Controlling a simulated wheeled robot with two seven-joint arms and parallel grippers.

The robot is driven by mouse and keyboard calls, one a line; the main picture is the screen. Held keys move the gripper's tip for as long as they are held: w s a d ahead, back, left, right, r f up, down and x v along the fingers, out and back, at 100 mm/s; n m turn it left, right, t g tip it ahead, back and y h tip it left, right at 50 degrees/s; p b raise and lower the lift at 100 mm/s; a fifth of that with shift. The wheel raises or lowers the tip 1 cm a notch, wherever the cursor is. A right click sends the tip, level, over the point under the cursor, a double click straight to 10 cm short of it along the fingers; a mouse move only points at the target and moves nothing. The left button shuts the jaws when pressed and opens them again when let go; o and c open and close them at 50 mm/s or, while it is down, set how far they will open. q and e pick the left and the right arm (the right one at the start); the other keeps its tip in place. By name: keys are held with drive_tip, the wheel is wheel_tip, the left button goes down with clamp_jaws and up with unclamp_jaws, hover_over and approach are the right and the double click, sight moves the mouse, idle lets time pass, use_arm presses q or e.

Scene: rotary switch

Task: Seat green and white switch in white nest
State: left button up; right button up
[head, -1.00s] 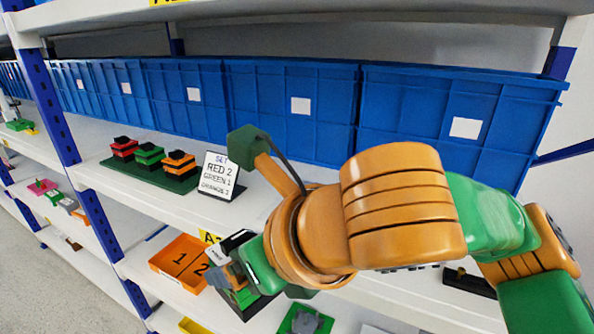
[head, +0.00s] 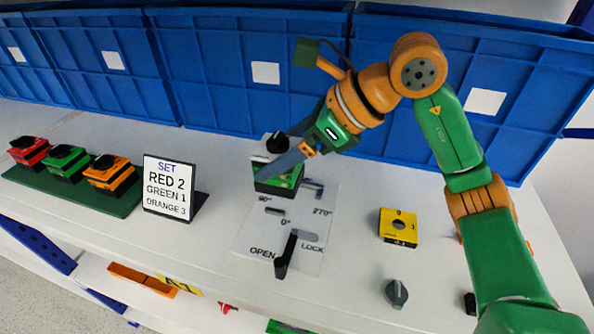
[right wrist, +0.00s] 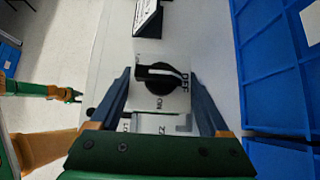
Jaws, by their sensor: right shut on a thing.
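The green and white switch (head: 276,187) has a green body, a white face and a black knob. In the right wrist view its white face (right wrist: 183,101) shows ON and OFF marks. My right gripper (head: 285,163) is shut on it, one finger on each side. The switch is over the back left part of the white nest plate (head: 250,240), which bears angle marks, OPEN and LOCK, and a black lever (head: 286,257). Whether the switch touches the plate is hard to tell. The right wrist view shows my left gripper (right wrist: 74,94) far off and small.
A card (head: 168,187) reads RED 2, GREEN 1, ORANGE 3. Red, green and orange switches sit on a green base (head: 100,200) at left. A yellow block (head: 398,227) and a grey knob (head: 396,293) lie at right. Blue bins (head: 230,90) line the back.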

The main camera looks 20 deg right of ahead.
drive_tip(key=d+f, duration=0.1)
drive_tip(key=w+d+f, duration=0.2)
drive_tip(key=f, duration=0.1)
wheel_tip(320, 180, down, 3)
drive_tip(key=shift+s+d+f+p, duration=0.1)
drive_tip(key=shift+f+p, duration=0.05)
drive_tip(key=shift+p, duration=0.5)
drive_tip(key=shift+f, duration=0.15)
drive_tip(key=o, duration=1.4)
use_arm(q)
drive_tip(key=shift+w+b, duration=0.4)
drive_tip(key=shift+b, duration=0.3)
use_arm(e)
drive_tip(key=shift+o, duration=0.2)
drive_tip(key=v, duration=1.2)
